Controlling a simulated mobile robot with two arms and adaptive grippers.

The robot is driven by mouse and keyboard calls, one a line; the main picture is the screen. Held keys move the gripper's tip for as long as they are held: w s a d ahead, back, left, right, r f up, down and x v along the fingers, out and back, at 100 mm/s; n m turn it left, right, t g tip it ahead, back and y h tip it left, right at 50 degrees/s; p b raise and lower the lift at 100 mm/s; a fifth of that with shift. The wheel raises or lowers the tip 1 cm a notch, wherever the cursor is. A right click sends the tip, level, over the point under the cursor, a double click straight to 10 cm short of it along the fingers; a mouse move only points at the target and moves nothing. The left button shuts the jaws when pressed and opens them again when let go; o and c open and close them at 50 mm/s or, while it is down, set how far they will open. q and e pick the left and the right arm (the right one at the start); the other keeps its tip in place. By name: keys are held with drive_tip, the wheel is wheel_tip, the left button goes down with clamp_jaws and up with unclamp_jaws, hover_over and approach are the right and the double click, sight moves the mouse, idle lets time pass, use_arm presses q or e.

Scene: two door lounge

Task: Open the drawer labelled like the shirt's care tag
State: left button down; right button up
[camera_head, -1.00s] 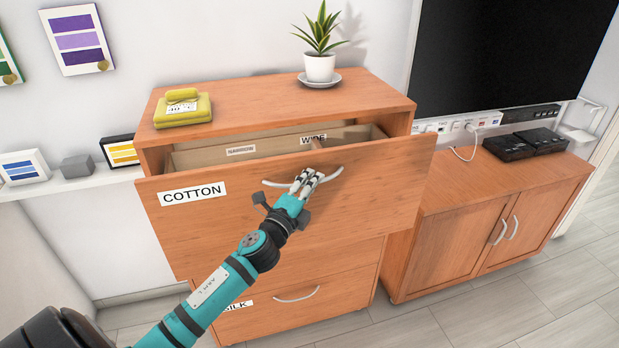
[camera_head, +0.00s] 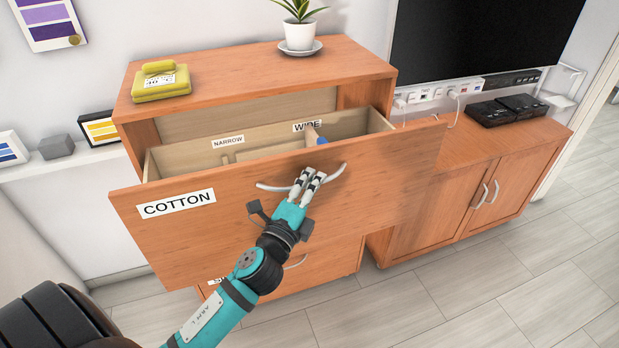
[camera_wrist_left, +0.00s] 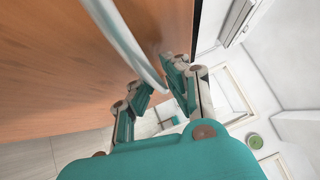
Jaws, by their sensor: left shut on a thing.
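The upper drawer, labelled COTTON (camera_head: 177,203), stands well out of the wooden dresser (camera_head: 245,72). Inside are light wooden compartments labelled NARROW and WIDE, and something blue shows near a divider. My left gripper (camera_head: 312,176) is shut on the drawer's curved silver handle (camera_head: 270,187); the handle also shows close up in the left wrist view (camera_wrist_left: 130,45). The lower drawer (camera_head: 312,275) is shut, its label mostly hidden behind the upper drawer and my arm. A yellow folded thing (camera_head: 161,82) with a small printed tag lies on the dresser top. My right gripper is not in view.
A potted plant (camera_head: 299,35) on a saucer stands on the dresser top. To the right is a low cabinet (camera_head: 470,190) with black boxes (camera_head: 507,108) under a dark screen (camera_head: 475,40). The tiled floor (camera_head: 450,300) in front is clear.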

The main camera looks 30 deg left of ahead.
use_arm(q)
drive_tip(key=shift+f, duration=0.35)
drive_tip(key=c, duration=1.4)
unclamp_jaws()
drive_tip(key=shift+r, duration=0.1)
drive_tip(key=shift+o, duration=0.2)
drive_tip(key=shift+r, duration=0.1)
drive_tip(key=s+f, duration=0.1)
drive_tip(key=s, duration=1.1)
drive_tip(key=shift+d+f, duration=0.35)
drive_tip(key=s+d+f+n+g+b, duration=0.1)
drive_tip(key=s+f+n+g, duration=0.15)
drive_tip(key=f, duration=1.05)
drive_tip(key=s+d+f+n+g+h, duration=0.1)
drive_tip(key=d+f+n+g, duration=0.2)
drive_tip(key=f, duration=1.1)
drive_tip(key=s+f+n+g+b, duration=0.1)
drive_tip(key=s+f+n+g, duration=0.2)
drive_tip(key=f, duration=1)
drive_tip(key=s+a+f+n+g, duration=0.1)
drive_tip(key=s+f+n+g, duration=0.7)
drive_tip(key=s+f, duration=1.4)
drive_tip(key=s+g, duration=0.2)
drive_tip(key=s, duration=0.2)
drive_tip(key=shift+s+a+f+b, duration=0.15)
drive_tip(key=shift+f+b, duration=0.05)
drive_tip(key=shift+b, duration=0.1)
